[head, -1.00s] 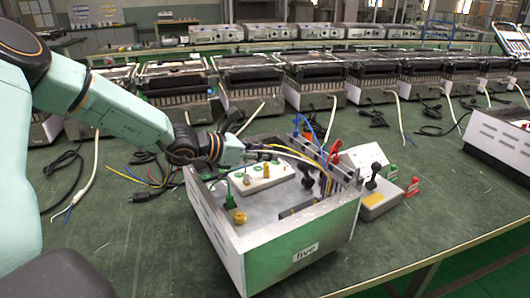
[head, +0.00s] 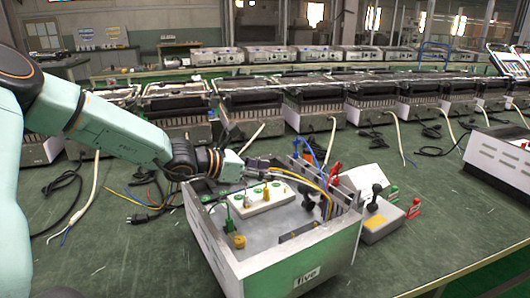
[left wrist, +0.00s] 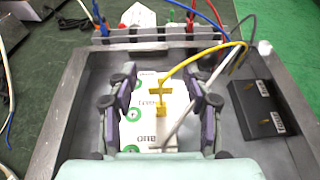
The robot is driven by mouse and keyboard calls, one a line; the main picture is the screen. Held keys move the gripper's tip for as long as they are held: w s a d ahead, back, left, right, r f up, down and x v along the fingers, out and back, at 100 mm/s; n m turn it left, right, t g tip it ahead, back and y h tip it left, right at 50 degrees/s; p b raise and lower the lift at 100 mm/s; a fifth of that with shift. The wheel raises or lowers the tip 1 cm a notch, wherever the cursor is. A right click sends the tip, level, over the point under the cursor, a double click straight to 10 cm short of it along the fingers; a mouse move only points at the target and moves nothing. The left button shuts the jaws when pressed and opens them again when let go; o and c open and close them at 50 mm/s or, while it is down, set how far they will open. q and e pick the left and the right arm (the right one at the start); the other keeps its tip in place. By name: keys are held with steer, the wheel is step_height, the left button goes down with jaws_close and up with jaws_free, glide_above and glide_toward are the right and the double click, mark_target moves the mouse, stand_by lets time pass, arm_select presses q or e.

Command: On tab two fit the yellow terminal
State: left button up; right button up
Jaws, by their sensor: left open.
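A white terminal block (head: 262,203) with round green marks stands inside the open metal box labelled five (head: 275,262). In the left wrist view the block (left wrist: 130,120) carries printed number words. The yellow terminal (left wrist: 158,92) stands on the block, with a yellow wire curving from its top to the right. I cannot tell which tab it is on. My left gripper (left wrist: 158,103) is open, its purple-grey fingers apart on both sides of the terminal. In the head view the left gripper (head: 256,168) is over the block's far side. My right gripper is not in view.
A green terminal (head: 229,225) and a yellow knob (head: 239,241) stand at the box's left front. Blue, red and yellow wires cross its far right wall. A black module (left wrist: 258,108) lies inside the box.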

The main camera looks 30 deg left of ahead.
mark_target(265, 188)
arm_select(q)
step_height(265, 188, up, 8)
stand_by(0.5)
steer(key=shift+s, duration=0.15)
stand_by(0.6)
